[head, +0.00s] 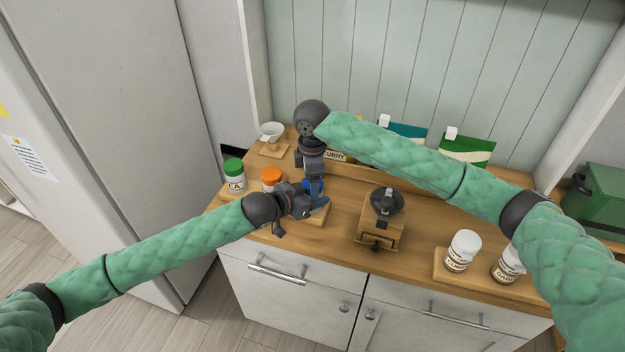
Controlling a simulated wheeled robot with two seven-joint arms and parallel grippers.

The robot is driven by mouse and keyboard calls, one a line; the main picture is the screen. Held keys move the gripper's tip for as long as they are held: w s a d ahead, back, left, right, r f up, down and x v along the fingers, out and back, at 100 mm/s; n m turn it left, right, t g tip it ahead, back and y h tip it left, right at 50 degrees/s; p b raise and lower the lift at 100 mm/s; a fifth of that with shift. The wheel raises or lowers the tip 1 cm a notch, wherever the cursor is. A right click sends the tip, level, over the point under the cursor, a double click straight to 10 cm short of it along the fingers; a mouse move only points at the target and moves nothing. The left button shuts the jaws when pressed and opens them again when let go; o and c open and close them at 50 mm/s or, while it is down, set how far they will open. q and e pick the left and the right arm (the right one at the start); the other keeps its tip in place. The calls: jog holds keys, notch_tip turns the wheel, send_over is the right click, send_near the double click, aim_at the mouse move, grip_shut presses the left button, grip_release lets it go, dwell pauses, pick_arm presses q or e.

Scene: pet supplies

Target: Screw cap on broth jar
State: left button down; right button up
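A small blue thing, which looks like a cap (316,187), shows at the fingers of my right gripper (315,183). That gripper points down from above, and its grip on the cap is unclear. My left gripper (308,207) reaches in from the left, low beside the same spot, close to the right gripper. Its fingers overlap whatever stands there, so a jar body under the blue cap is hidden. Whether the blue cap touches a jar cannot be seen. The spot is above a small wooden board (318,220). No broth label is readable.
A green-capped jar (235,176) and an orange-capped jar (271,178) stand left of the grippers. A white scoop (271,132) is behind. A wooden grinder-like box (381,220) is to the right, with white-capped jars (463,250) farther right. Bags (466,149) stand at the back.

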jog(key=shift+r, duration=2.2)
jog(key=shift+c, duration=0.3)
jog(key=shift+t, duration=0.4)
jog(key=r, duration=0.1)
jog(key=w+r, duration=0.1)
jog(key=r, duration=0.1)
jog(key=shift+w+d+r, duration=0.25)
jog(key=shift+w+d, duration=0.15)
jog(key=shift+w+d+r, duration=0.1)
jog(key=shift+r, duration=0.25)
jog(key=n, duration=0.1)
jog(key=s+n, duration=0.1)
jog(key=n, duration=0.3)
jog(key=shift+s+a+f+g, duration=0.2)
jog(key=shift+s+f+g, duration=0.1)
jog(key=shift+f, duration=0.05)
jog(key=n, duration=0.3)
jog(key=shift+s+a+n, duration=0.2)
jog(key=shift+a+n, duration=0.1)
